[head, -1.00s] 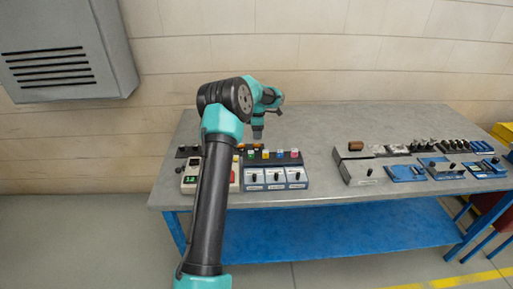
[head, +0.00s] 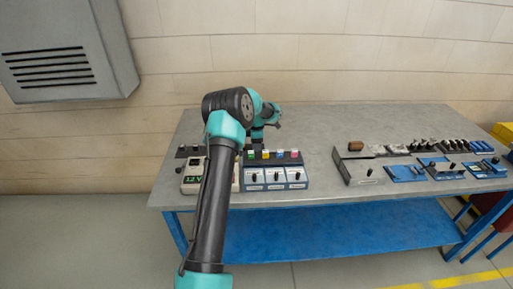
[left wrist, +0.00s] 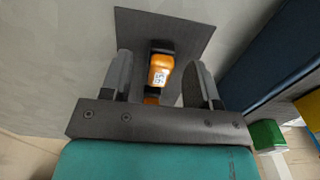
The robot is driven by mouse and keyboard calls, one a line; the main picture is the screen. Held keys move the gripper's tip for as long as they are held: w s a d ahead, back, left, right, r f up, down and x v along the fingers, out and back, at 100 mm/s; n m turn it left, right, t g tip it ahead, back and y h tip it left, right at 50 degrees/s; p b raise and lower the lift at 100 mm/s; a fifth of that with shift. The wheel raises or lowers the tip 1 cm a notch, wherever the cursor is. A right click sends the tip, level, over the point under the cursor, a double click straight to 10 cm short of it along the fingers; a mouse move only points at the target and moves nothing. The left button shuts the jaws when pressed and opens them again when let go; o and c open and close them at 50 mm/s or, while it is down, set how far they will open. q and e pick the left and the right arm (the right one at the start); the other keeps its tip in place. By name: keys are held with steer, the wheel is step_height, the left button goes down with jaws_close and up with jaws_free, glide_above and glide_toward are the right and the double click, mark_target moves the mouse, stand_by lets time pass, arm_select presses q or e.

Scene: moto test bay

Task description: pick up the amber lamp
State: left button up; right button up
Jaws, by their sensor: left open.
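An amber lamp (left wrist: 160,66) with dark parts and a small white label shows in the left wrist view, over a dark grey square plate (left wrist: 185,30). A second amber patch (left wrist: 152,97) shows nearer the palm; I cannot tell if it is the same piece. My left gripper (left wrist: 161,74) is open, with one finger on each side of the lamp and gaps visible on both sides. In the head view my left gripper (head: 257,141) is low over the table's left part, behind the coloured blocks, and the amber lamp is hidden there. My right gripper is not in view.
Coloured blocks (head: 266,155) stand in a dark rack just in front of the gripper, behind boxes with knobs (head: 275,178). A 12 V unit (head: 193,179) is at the left. Grey and blue fixtures (head: 405,173) fill the table's right. The table's back middle is clear.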

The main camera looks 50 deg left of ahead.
arm_select(q)
steer(key=shift+f, duration=0.2)
stand_by(0.3)
steer(key=c, duration=1)
